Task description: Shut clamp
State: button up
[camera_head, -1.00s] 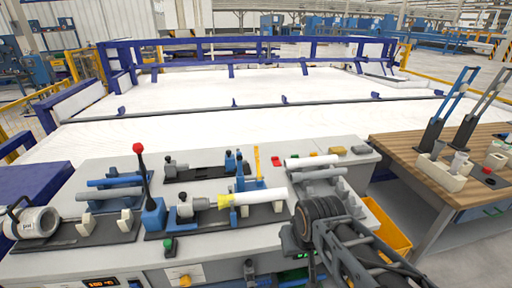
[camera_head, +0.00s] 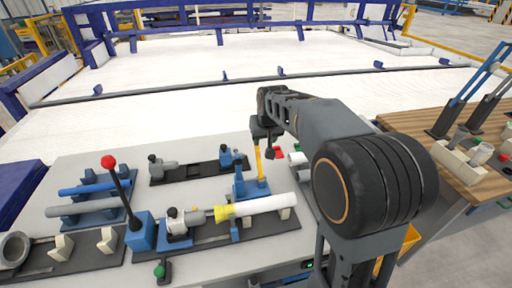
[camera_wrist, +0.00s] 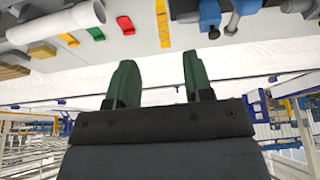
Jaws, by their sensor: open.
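A blue clamp (camera_head: 250,186) with an upright yellow lever (camera_head: 258,160) stands on the grey bench, behind a white pipe (camera_head: 262,205) with a yellow end. The lever stands up from the clamp, not folded down. My gripper (camera_head: 270,148) hangs above and just behind the lever in the head view, its fingertips partly hidden. In the wrist view its two green fingers (camera_wrist: 158,80) are apart with nothing between them. A yellow strip (camera_wrist: 162,24) shows beyond the fingers; I cannot tell if it is the lever. I cannot tell whether the gripper touches the lever.
A lever with a red knob (camera_head: 109,162) stands on a blue block at the left. Blue and grey pipes (camera_head: 92,187) lie in a rack there. A second fixture (camera_head: 165,167) sits behind. A wooden table (camera_head: 470,185) is at the right.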

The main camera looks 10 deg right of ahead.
send_near(257, 149)
jog(key=x, duration=0.4)
jog(key=p+x, duration=0.1)
jog(key=x, duration=0.2)
jog(key=p+x, duration=0.1)
jog(key=x, duration=0.3)
jog(key=shift+w+d+f, duration=0.1)
jog(key=shift+w+f, duration=0.05)
jog(key=shift+w, duration=0.25)
grip_shut()
